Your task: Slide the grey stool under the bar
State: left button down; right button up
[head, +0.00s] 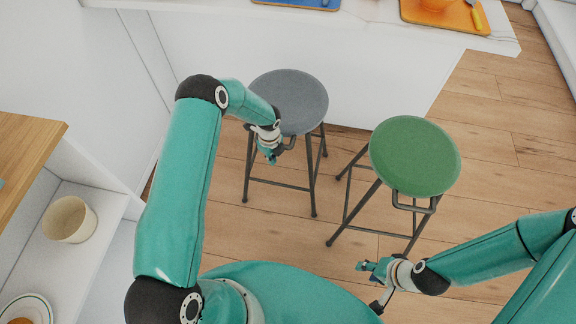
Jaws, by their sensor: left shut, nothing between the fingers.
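The grey stool (296,92) stands upright on dark legs in front of the bar (376,36), whose white countertop runs along the top of the head view. The stool's round seat shows against the bar's white front panel. My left gripper (270,154) is shut and empty at the near left side of the grey stool, just below the seat edge in the picture. I cannot tell whether it touches the stool. My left forearm covers part of the seat's left edge. My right gripper (366,268) is low at the right, away from the grey stool; its finger opening is unclear.
A green stool (414,156) stands to the right of the grey one, with a gap between them. A wooden-topped shelf unit (28,150) with a cream bowl (69,220) is at the left. Boards lie on the bar. Wooden floor (500,150) is clear at the right.

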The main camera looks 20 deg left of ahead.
pick_arm(q)
jog(key=shift+w+a+b, duration=0.2)
jog(key=shift+w+b, duration=0.4)
jog(key=shift+w, duration=0.1)
jog(key=shift+w+a+b, duration=0.15)
jog(key=shift+w+b, duration=0.4)
jog(key=shift+w, duration=0.15)
jog(key=w+b, duration=0.3)
jog(key=b, duration=0.1)
jog(key=w+a+b, duration=0.1)
jog(key=w+b, duration=0.1)
jog(key=b, duration=0.1)
jog(key=shift+w+a+b, duration=0.2)
jog(key=shift+w+b, duration=0.15)
jog(key=shift+w, duration=0.05)
jog(key=shift+a, duration=0.1)
